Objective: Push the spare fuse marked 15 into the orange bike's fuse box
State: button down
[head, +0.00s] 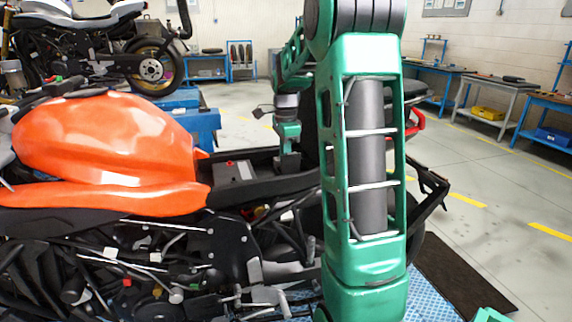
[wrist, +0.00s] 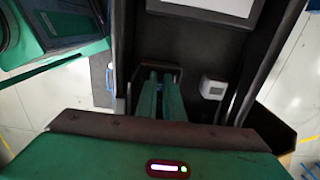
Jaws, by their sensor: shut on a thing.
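The orange bike (head: 110,140) stands at the left in the head view, its seat area open behind the tank. My gripper (wrist: 161,112) points down into the dark bay under the seat. In the head view its wrist shows above the bay, behind my large green arm link. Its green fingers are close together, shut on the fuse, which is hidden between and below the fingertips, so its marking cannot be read. A dark frame (wrist: 176,69) stands around the far side of the fingertips. The fuse box cannot be made out clearly, nor whether the fuse touches it.
A small white block (wrist: 213,87) sits just right of the fingers inside the bay. A grey battery-like box (head: 233,171) lies between tank and gripper. Dark bay walls stand close on both sides. Workbenches (head: 490,88) and another motorcycle (head: 90,45) are farther off.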

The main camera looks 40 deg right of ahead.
jog(key=shift+f, duration=0.4)
jog(key=c, duration=1.8)
grip_release()
notch_tip(320, 180, up, 11)
jog(key=shift+f, duration=0.15)
